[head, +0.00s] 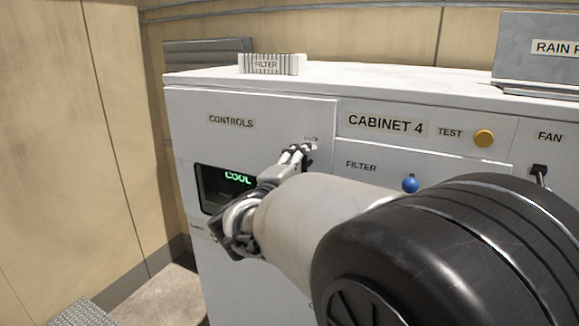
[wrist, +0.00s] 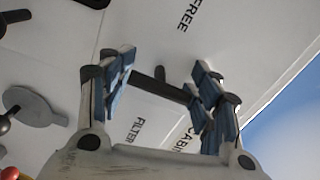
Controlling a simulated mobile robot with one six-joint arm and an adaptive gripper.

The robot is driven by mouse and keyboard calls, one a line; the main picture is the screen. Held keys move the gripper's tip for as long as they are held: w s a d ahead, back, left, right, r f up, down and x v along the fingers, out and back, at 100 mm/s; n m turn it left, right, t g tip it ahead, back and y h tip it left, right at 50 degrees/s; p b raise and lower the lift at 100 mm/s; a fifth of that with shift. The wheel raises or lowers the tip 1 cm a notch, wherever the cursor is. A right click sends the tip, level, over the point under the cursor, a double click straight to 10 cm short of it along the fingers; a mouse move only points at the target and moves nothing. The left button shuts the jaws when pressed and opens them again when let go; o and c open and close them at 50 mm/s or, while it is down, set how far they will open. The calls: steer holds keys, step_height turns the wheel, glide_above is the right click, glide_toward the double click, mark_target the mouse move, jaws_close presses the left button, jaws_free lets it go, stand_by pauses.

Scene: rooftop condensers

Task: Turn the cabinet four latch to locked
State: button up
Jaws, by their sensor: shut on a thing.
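Cabinet four (head: 420,93) is a white unit with a "CABINET 4" label. In the head view my gripper (head: 297,155) is at the upper right of its controls panel (head: 250,107), just below a small "LOCK" label (head: 311,139). It hides most of the latch there. In the wrist view the latch (wrist: 160,84) is a dark bar between the two blue-padded fingers of my gripper (wrist: 163,88), which is shut on it. The bar runs across from finger to finger. A "FREE" label (wrist: 188,14) is on the panel beyond it.
A lit "COOL" display (head: 238,177) is left of my gripper. A blue knob (head: 410,184), a yellow test button (head: 484,138) and a black fan switch (head: 538,170) are to the right. A filter (head: 272,64) and a grey box (head: 537,48) rest on top.

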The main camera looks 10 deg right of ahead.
steer(key=shift+f, duration=0.15)
steer(key=o, duration=1)
steer(key=v, duration=1.2)
steer(key=shift+w, duration=0.1)
